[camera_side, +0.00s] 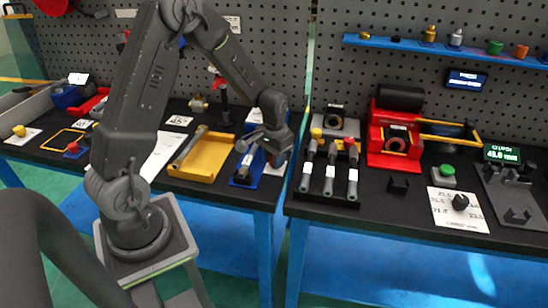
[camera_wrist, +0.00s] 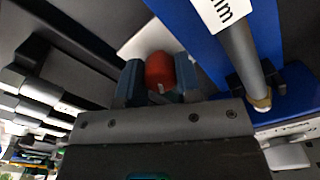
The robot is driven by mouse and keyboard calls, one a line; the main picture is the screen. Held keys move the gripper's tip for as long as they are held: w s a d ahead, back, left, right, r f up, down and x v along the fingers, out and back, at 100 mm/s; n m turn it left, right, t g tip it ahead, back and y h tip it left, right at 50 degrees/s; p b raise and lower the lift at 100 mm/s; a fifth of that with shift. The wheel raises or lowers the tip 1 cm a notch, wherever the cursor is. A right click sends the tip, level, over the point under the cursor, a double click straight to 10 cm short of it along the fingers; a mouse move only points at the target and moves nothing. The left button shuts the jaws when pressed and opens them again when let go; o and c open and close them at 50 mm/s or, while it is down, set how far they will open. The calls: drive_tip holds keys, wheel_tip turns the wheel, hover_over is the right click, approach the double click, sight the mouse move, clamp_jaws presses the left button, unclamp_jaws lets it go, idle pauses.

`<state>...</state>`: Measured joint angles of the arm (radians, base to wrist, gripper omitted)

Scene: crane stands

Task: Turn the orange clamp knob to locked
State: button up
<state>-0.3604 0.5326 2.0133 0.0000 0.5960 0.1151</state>
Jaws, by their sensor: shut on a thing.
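The orange clamp knob (camera_wrist: 160,69) shows in the wrist view, with a small pale mark on its near side. My gripper (camera_wrist: 158,78) has its two blue-grey fingers on either side of the knob, closed on it. In the side view my gripper (camera_side: 275,150) is at the blue stand (camera_side: 243,178) near the right end of the left bench. The knob is mostly hidden there by the gripper. I cannot tell from these views which way the knob is turned.
A grey rod (camera_wrist: 238,50) with a white label lies close to the right of my gripper in the wrist view. A yellow tray (camera_side: 208,158) is left of the stand. A rack of several grey-handled tools (camera_side: 328,185) stands on the right bench, across a gap.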

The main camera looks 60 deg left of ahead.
drive_tip(key=shift+m, duration=1.3)
drive_tip(key=o, duration=0.9)
drive_tip(key=shift+r, duration=0.15)
drive_tip(key=shift+r, duration=6.8)
